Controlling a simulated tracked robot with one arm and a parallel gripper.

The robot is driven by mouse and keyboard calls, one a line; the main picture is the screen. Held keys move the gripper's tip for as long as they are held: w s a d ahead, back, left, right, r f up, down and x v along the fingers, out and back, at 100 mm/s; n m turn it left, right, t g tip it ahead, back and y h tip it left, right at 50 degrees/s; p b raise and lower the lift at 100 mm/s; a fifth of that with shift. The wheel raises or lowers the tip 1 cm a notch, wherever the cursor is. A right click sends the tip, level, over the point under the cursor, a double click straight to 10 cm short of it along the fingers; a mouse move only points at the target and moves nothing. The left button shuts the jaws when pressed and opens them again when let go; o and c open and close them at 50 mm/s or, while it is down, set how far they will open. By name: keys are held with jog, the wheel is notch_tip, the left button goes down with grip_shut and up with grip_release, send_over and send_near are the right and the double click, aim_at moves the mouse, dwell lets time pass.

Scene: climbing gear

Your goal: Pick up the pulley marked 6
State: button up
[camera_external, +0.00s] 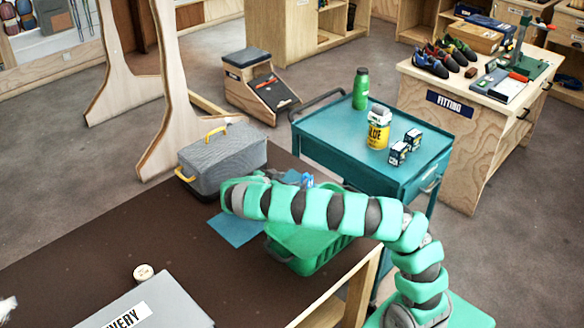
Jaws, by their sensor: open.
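No pulley marked 6 can be made out. My arm reaches left over the green crate (310,262) on the brown table and bends at its far left end, beside the grey case. My gripper's fingers cannot be made out; my own arm links seem to hide them. A small blue thing (307,181) shows just behind my arm, above the crate; I cannot tell what it is. My arm covers most of the crate's inside, so its contents are hidden.
A grey case (222,152) with yellow handles and a blue cloth (236,229) lie near the crate. A grey box (150,304) and a small round roll (143,272) are at the front left. A teal cart (330,128) holds a green bottle (361,88), yellow tin (378,134) and small boxes (399,153).

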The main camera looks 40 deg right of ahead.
aim_at(311, 177)
jog(key=x, duration=0.8)
jog(key=shift+d+f, duration=0.1)
jog(key=shift+d, duration=0.15)
jog(key=shift+b+x, duration=0.55)
jog(key=shift+x, duration=2.1)
jog(key=shift+a+f, duration=0.1)
jog(key=shift+f, duration=0.05)
jog(key=c, duration=1.1)
